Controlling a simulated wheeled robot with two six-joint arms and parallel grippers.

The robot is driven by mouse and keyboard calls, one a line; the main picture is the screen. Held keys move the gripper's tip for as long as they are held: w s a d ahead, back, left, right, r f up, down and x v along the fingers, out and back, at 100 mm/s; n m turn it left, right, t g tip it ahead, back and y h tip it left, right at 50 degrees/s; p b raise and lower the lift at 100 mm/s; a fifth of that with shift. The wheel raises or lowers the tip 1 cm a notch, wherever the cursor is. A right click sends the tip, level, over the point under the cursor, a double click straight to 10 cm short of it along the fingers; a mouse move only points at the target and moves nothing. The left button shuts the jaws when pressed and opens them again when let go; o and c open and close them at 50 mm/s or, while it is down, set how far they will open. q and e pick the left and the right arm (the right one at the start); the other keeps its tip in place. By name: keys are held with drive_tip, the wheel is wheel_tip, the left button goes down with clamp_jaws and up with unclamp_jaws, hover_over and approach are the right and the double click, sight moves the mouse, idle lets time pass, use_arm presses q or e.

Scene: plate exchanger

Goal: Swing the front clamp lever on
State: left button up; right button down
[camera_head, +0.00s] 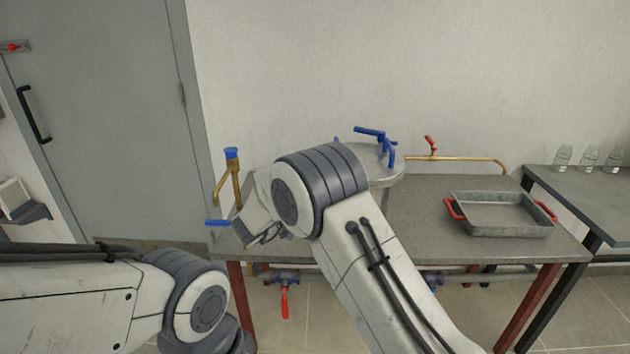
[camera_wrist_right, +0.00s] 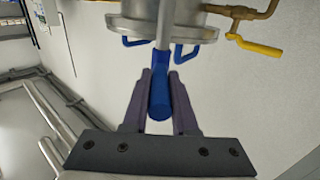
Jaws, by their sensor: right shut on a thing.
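The front clamp lever (camera_wrist_right: 160,92), a blue grip on a grey shaft, lies between the fingers of my right gripper (camera_wrist_right: 161,84) in the right wrist view. The gripper is shut on it. The shaft runs up to the round metal flange (camera_wrist_right: 130,24) of the vessel. In the head view, my right wrist hides the gripper and part of the vessel's round top (camera_head: 388,172). A blue bar (camera_head: 217,222) shows left of the wrist; I cannot tell whether it is this lever. My left arm is at the lower left, its gripper out of view.
Other blue handles (camera_head: 388,150) stand on the vessel top. A brass pipe with a blue cap (camera_head: 231,154) rises at the left; a red-handled valve (camera_head: 430,145) is behind. A grey tray (camera_head: 505,217) with red handles sits on the table's right. Glass jars (camera_head: 588,157) stand farther right.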

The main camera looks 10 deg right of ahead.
drive_tip(key=shift+w+r, duration=0.1)
drive_tip(key=shift+r, duration=0.15)
drive_tip(key=c, duration=0.7)
unclamp_jaws()
drive_tip(key=shift+d, duration=0.1)
drive_tip(key=shift+f, duration=0.15)
drive_tip(key=shift+s+a+f, duration=0.1)
drive_tip(key=shift+s+a, duration=0.2)
drive_tip(key=shift+a, duration=0.1)
drive_tip(key=b+v, duration=0.1)
drive_tip(key=v, duration=0.8)
drive_tip(key=shift+s+a, duration=0.2)
drive_tip(key=shift+s, duration=0.05)
